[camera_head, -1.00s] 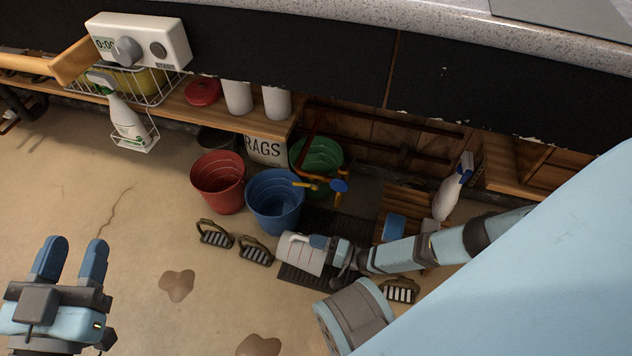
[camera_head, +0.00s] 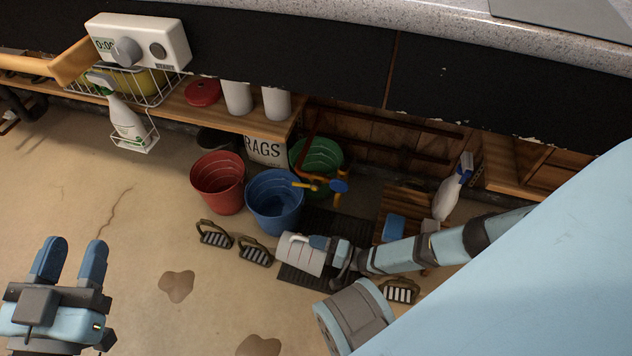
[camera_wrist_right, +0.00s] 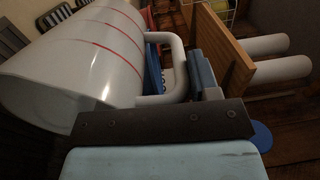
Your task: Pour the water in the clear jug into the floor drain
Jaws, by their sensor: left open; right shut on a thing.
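A whitish, cloudy jug (camera_head: 303,257) with thin red lines and a handle is at the end of my right arm, below the blue bucket. It also shows large in the right wrist view (camera_wrist_right: 85,50), tipped over, its open mouth toward the lower left. My right gripper (camera_head: 319,243) is shut on its handle. I cannot see water in it. A dark grate (camera_head: 292,277), which looks like the floor drain, shows partly behind the jug; the jug hides its middle. My left gripper (camera_head: 68,262) is open and empty, far left over bare floor.
Red (camera_head: 217,182), blue (camera_head: 274,200) and green (camera_head: 322,153) buckets stand behind the jug. A wooden slatted stool (camera_head: 392,215) is to the right, near a spray bottle (camera_head: 447,198). Brown stains mark the open floor at left.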

